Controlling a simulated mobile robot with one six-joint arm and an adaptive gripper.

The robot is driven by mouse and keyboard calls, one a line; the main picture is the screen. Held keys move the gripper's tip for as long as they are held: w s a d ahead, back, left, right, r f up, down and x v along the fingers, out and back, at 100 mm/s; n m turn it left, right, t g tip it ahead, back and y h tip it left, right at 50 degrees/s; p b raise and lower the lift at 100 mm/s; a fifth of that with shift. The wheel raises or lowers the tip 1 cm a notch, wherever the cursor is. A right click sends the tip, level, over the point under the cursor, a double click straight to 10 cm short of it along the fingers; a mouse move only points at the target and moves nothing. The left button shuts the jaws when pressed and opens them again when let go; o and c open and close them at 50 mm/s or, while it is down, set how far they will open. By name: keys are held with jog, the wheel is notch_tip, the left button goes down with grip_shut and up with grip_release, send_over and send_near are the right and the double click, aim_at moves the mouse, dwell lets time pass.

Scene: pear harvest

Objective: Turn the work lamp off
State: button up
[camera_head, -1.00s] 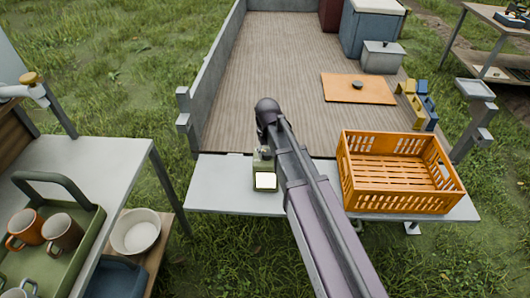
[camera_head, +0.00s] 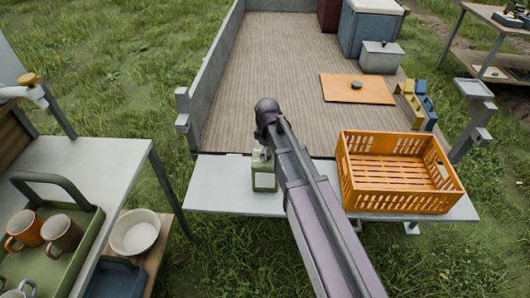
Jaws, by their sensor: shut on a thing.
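The work lamp (camera_head: 264,180) is a small olive-green box standing upright on the pale tailgate shelf, left of the orange crate. Its front panel is dull and shows no glow. My arm passes just to the right of the lamp and covers part of that side. A small dark part shows at the lamp's top, too small to make out. My gripper is hidden behind my arm, so its jaws and what they touch do not show.
The orange crate (camera_head: 347,192) stands empty on the tailgate shelf (camera_head: 220,185). An orange board (camera_head: 340,88), a grey box (camera_head: 382,58) and yellow and blue items are on the trailer bed. A side table (camera_head: 110,155) at left holds a green tray with mugs.

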jog(key=shift+n, duration=0.5)
jog(key=o, duration=1.1)
jog(key=shift+o, duration=0.2)
jog(key=s+d+r+m+p, duration=0.5)
jog(key=s+d+m, duration=0.1)
jog(key=d, duration=0.3)
jog(key=s+d+r+m+p, duration=0.5)
jog(key=s+d+m, duration=0.2)
jog(key=d+m, duration=0.1)
jog(key=shift+s+d+r+m+p, duration=0.3)
jog(key=shift+d+r+m, duration=0.1)
jog(key=shift+d, duration=0.3)
jog(key=shift+w, duration=0.1)
